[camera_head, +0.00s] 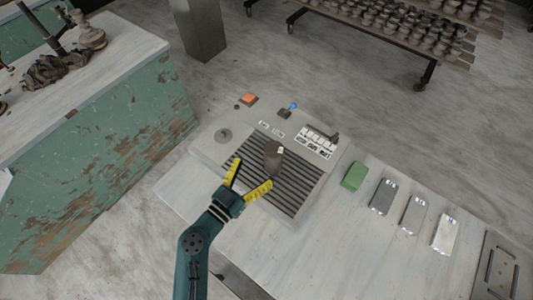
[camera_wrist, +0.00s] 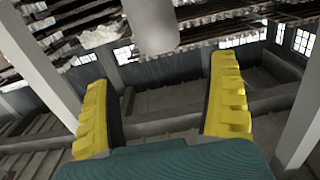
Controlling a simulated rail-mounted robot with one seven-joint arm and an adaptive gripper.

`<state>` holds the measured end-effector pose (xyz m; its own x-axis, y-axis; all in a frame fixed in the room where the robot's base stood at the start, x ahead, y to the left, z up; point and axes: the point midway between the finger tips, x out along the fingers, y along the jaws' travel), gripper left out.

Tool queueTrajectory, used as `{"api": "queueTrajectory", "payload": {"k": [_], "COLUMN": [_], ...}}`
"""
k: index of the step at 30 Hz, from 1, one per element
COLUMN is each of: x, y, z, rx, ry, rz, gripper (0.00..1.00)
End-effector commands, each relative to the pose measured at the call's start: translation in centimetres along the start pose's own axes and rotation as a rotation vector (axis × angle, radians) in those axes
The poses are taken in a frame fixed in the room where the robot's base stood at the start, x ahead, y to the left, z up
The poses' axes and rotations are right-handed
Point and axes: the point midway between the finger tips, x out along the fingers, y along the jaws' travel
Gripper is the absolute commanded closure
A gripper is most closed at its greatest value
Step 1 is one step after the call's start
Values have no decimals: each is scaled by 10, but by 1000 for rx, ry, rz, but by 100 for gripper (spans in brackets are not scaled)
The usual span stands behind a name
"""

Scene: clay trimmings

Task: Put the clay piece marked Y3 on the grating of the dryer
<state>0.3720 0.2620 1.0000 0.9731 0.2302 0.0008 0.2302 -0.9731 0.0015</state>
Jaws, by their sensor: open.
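A dark grey-brown clay piece (camera_head: 272,160) with a small white label shows over the dark slatted grating (camera_head: 291,201) of the dryer (camera_head: 207,152). The label's marking is too small to read. Whether its base touches the slats cannot be told. My gripper (camera_head: 252,172) is open, with its yellow fingers spread at the near left of the piece. In the wrist view, the lower part of a clay-coloured cylinder (camera_wrist: 151,28) shows at the top, beyond and above the gap between the open fingers (camera_wrist: 162,78). Nothing is between the fingers.
The dryer's top also carries an orange button (camera_head: 249,99), a blue-tipped lever (camera_head: 292,107) and a label panel (camera_head: 318,140). To the right lie a green block (camera_head: 354,176) and several metal pieces (camera_head: 413,214). A green-sided bench (camera_head: 105,150) stands at left.

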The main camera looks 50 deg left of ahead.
Motion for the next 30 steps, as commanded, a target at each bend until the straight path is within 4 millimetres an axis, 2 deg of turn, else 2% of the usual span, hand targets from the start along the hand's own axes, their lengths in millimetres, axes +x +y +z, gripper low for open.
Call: {"api": "queueTrajectory", "payload": {"k": [3, 6, 14, 17, 20, 21, 23, 24, 25, 27, 29, 30], "x": [-19, -25, -25, -14, 12, 23, 35, 39, 41, 43, 44, 44], "y": [-1, 0, 0, 1, 6, 11, 25, 37, 48, 81, 122, 156], "z": [0, 0, -1, -23, -93, -133, -200, -245, -277, -332, -364, -379], "rx": [-1, 0, 2, 33, 107, 133, 144, 122, 87, -24, -116, -160], "ry": [-2, 0, 3, 66, 258, 363, 529, 626, 682, 721, 672, 612], "rz": [-4, -1, 1, -8, -50, -83, -151, -204, -244, -301, -283, -227], "gripper": [11, 11, 11, 11, 11, 11, 11, 11, 11, 11, 11, 11]}}
